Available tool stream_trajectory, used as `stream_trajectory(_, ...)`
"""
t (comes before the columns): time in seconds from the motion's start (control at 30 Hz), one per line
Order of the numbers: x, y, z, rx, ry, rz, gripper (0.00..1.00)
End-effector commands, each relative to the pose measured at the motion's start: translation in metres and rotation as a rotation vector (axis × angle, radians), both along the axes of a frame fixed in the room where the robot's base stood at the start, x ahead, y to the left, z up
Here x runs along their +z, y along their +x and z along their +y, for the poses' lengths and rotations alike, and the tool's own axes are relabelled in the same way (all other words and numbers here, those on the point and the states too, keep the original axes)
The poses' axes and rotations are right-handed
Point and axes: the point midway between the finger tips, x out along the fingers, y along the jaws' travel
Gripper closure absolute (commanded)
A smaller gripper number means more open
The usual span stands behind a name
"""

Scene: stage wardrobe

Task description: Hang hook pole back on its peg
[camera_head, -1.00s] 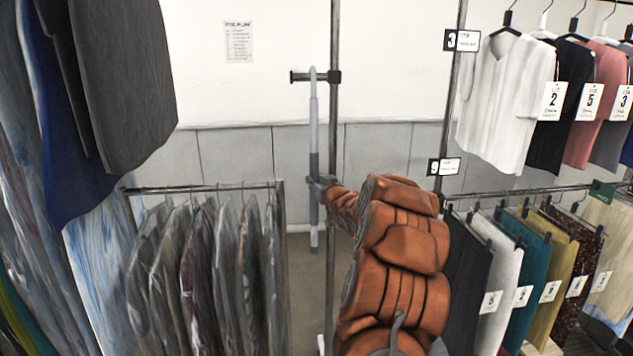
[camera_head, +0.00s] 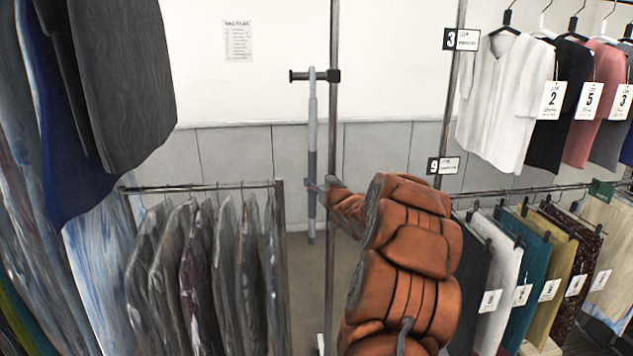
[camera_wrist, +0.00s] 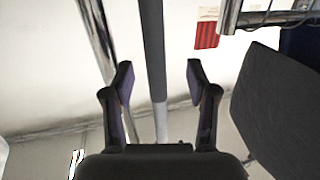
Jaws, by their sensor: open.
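The hook pole (camera_head: 312,130) is a slim grey pole with a darker middle section. It hangs upright, its curved top over the peg (camera_head: 303,76), a short dark bar clamped to a metal upright. My gripper (camera_head: 320,186) is at the pole's darker section, at the end of my orange arm. In the wrist view the pole (camera_wrist: 152,50) runs between the two fingers of my gripper (camera_wrist: 156,82). The fingers are spread with a gap on each side of the pole. The pole's lower end hangs above the floor.
A low rack of grey garments (camera_head: 205,270) stands left of the pole. Racks of shirts (camera_head: 505,95) and hanging skirts (camera_head: 505,270) are on the right. Dark coats (camera_head: 125,80) hang at upper left. A metal upright (camera_head: 333,120) stands just right of the pole.

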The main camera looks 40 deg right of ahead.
Motion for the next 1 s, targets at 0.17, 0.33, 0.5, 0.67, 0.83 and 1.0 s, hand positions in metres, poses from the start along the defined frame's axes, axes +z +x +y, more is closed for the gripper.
stream_trajectory(0.17, 0.003, -0.026, 0.010, -0.002, 0.000, -0.001, 0.42)
stream_trajectory(0.33, 0.003, -0.050, 0.020, -0.003, 0.002, 0.001, 0.42)
stream_trajectory(0.5, 0.004, -0.071, 0.029, -0.002, 0.002, 0.000, 0.42)
stream_trajectory(0.67, 0.005, -0.085, 0.035, -0.002, 0.000, -0.001, 0.42)
stream_trajectory(0.83, 0.006, -0.090, 0.037, -0.001, -0.002, -0.001, 0.42)
stream_trajectory(1.0, 0.005, -0.091, 0.038, -0.001, -0.001, -0.001, 0.42)
